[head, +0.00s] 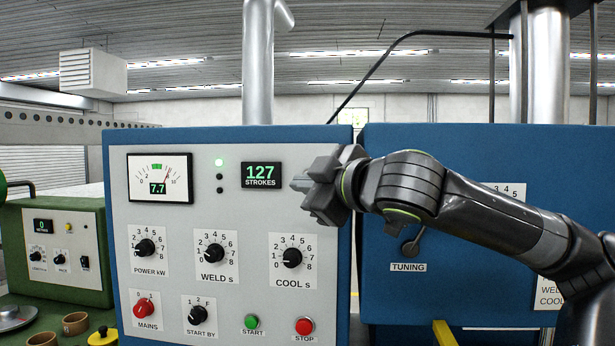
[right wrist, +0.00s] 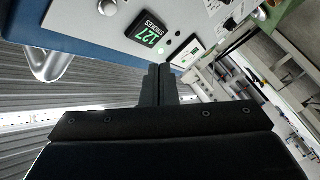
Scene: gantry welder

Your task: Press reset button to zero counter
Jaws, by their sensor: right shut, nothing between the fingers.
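The counter (head: 262,175) on the welder's grey panel reads 127 STROKES in green. It also shows in the right wrist view (right wrist: 145,34). In that view a pale round button (right wrist: 107,7) sits on the panel beside the counter, partly cut by the picture's top edge; no label on it can be read. My right gripper (head: 298,186) is in front of the panel just right of the counter, fingers pointing left. Its fingers (right wrist: 158,78) are shut and empty, and seem apart from the panel. My left gripper is out of view.
The panel (head: 175,222) carries a meter (head: 160,178), several knobs, a green START button (head: 251,322) and a red STOP button (head: 304,326). A blue tuning cabinet (head: 440,300) stands at right behind my right arm. A green machine (head: 65,245) stands at left.

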